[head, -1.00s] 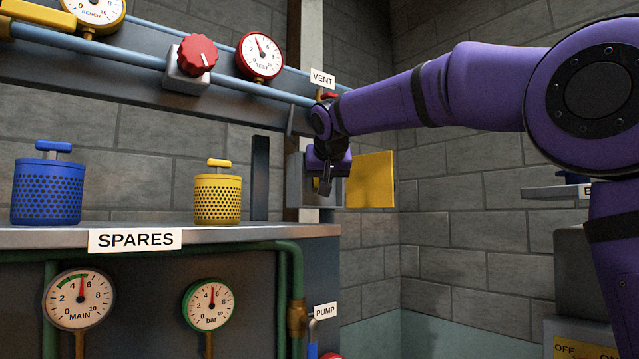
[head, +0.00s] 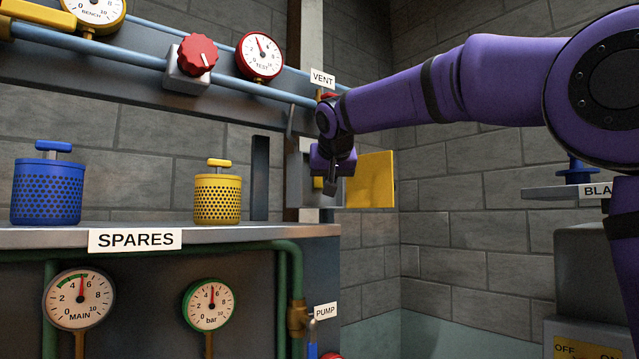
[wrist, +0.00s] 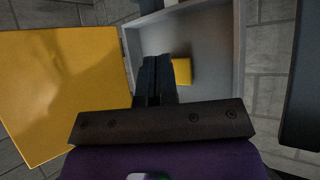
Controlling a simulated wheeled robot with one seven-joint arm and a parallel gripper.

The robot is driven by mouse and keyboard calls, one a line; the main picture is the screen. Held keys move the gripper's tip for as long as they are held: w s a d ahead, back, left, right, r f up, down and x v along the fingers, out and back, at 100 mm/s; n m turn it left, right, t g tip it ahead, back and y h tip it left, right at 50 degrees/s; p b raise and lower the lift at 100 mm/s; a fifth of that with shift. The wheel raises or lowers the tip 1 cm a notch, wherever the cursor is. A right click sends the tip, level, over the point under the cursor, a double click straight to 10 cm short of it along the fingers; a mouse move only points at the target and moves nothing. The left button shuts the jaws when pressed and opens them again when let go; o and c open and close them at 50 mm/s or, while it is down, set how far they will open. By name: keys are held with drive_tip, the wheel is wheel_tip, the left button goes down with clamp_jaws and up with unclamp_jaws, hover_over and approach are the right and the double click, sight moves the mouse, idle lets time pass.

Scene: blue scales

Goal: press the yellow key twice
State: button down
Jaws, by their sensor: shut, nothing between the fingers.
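The yellow key (wrist: 183,72) is a small yellow block inside an open grey box (wrist: 212,50) in the wrist view. My gripper (wrist: 164,62) is shut and empty, with its fingertips over the box, just left of the key and partly overlapping it in view. I cannot tell whether they touch it. In the head view my gripper (head: 331,187) points down in front of the grey box (head: 302,165) under the VENT sign.
A yellow door (head: 370,180) stands open right of the box; in the wrist view the door (wrist: 60,85) is at the left. A yellow canister (head: 217,198) and a blue canister (head: 46,192) stand on the SPARES shelf (head: 250,234). A pipe (head: 240,88) runs above.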

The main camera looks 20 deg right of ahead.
drive_tip(key=shift+s, duration=0.1)
drive_tip(key=shift+s+d, duration=0.3)
drive_tip(key=shift+s, duration=0.45)
drive_tip(key=shift+s+d, duration=0.35)
drive_tip(key=shift+s, duration=0.35)
drive_tip(key=shift+s+d, duration=0.3)
drive_tip(key=shift+s, duration=0.45)
drive_tip(key=s+d+f+g, duration=0.2)
drive_tip(key=s+d+f, duration=0.1)
drive_tip(key=s+f, duration=1.2)
drive_tip(key=s+d+f+n+g+y, duration=0.1)
drive_tip(key=s+d+f+g, duration=0.2)
drive_tip(key=s+f, duration=1.1)
drive_tip(key=s, duration=0.5)
drive_tip(key=shift+s+d+f+n+y, duration=0.3)
drive_tip(key=shift+s+f, duration=0.05)
drive_tip(key=shift+s, duration=0.05)
